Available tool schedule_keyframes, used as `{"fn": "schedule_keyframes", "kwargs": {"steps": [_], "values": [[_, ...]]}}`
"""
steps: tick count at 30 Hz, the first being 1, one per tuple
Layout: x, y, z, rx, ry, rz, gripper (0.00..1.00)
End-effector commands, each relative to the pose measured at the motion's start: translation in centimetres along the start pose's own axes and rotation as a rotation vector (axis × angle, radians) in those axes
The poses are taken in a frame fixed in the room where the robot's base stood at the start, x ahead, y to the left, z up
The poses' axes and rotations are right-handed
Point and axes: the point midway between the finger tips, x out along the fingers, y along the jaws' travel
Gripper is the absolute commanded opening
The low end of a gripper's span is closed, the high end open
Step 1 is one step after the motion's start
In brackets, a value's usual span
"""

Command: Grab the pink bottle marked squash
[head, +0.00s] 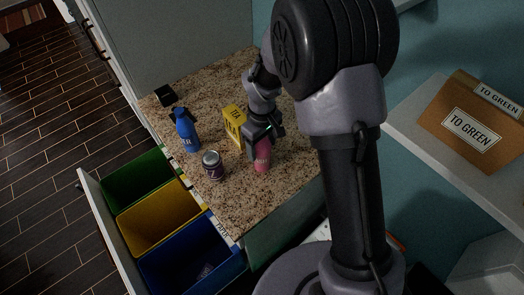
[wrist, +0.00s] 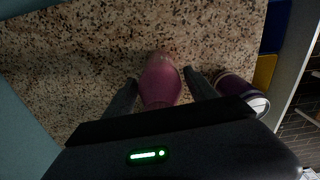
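The pink bottle (head: 262,157) stands upright on the speckled counter, with pale lettering I cannot fully read. My gripper (head: 261,140) is over its upper part, pointing down and hiding its top. In the wrist view the pink bottle (wrist: 161,82) lies between the two fingers of my gripper (wrist: 160,76), one on each side. The fingers are apart, with narrow gaps seeming to show beside the bottle, so the gripper looks open around it.
A dark jar with a pale lid (head: 213,165) stands left of the bottle; it also shows in the wrist view (wrist: 240,92). A yellow box (head: 234,125), a blue spray bottle (head: 186,130) and a black item (head: 166,95) share the counter (head: 245,200). Coloured bins (head: 160,217) sit in front.

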Motion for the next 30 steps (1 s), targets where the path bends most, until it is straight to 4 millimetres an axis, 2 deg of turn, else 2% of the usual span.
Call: {"fn": "schedule_keyframes", "kwargs": {"steps": [1,6,8,17,24,30], "values": [[0.0,0.0,0.0,0.000,0.000,0.000,0.54],[0.0,0.0,0.0,0.000,0.000,0.000,0.21],[0.0,0.0,0.0,0.000,0.000,0.000,0.11],[-0.5,0.0,0.0,0.000,0.001,0.000,0.11],[-3.9,0.0,-0.1,0.000,0.002,0.001,0.11],[-4.0,-4.3,1.3,-0.005,0.000,0.000,0.11]]}}
